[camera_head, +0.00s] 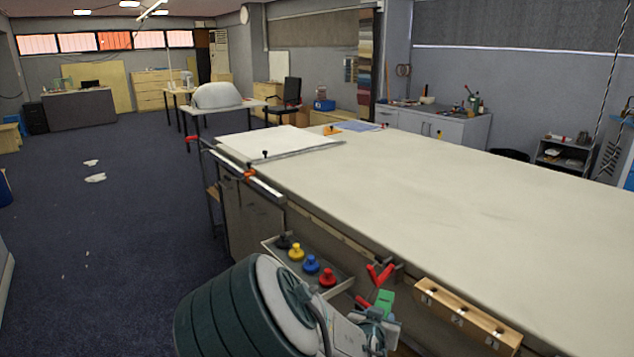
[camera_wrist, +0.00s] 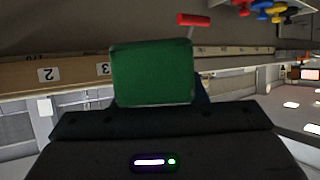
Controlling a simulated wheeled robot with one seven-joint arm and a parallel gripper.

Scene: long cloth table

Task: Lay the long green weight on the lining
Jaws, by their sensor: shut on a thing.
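My gripper (camera_head: 381,318) is low in the head view, beside the table's front side and below the level of its top. It is shut on the green weight (camera_head: 385,299). In the wrist view the green weight (camera_wrist: 153,72) shows as a green block face at the dark jaws, with its length hidden. A flat white sheet (camera_head: 265,142) lies at the far left end of the table, with a dark bar along its near edge. A small blue piece (camera_head: 358,126) lies at the far edge. I cannot tell which of these is the lining.
The long cloth table (camera_head: 470,200) has a wide bare top. A wooden rack (camera_head: 468,317) with numbered slots is fixed along its front, right of my gripper. A red clamp handle (camera_head: 380,274) is close by. A tray (camera_head: 300,262) with several coloured knobbed weights hangs to the left.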

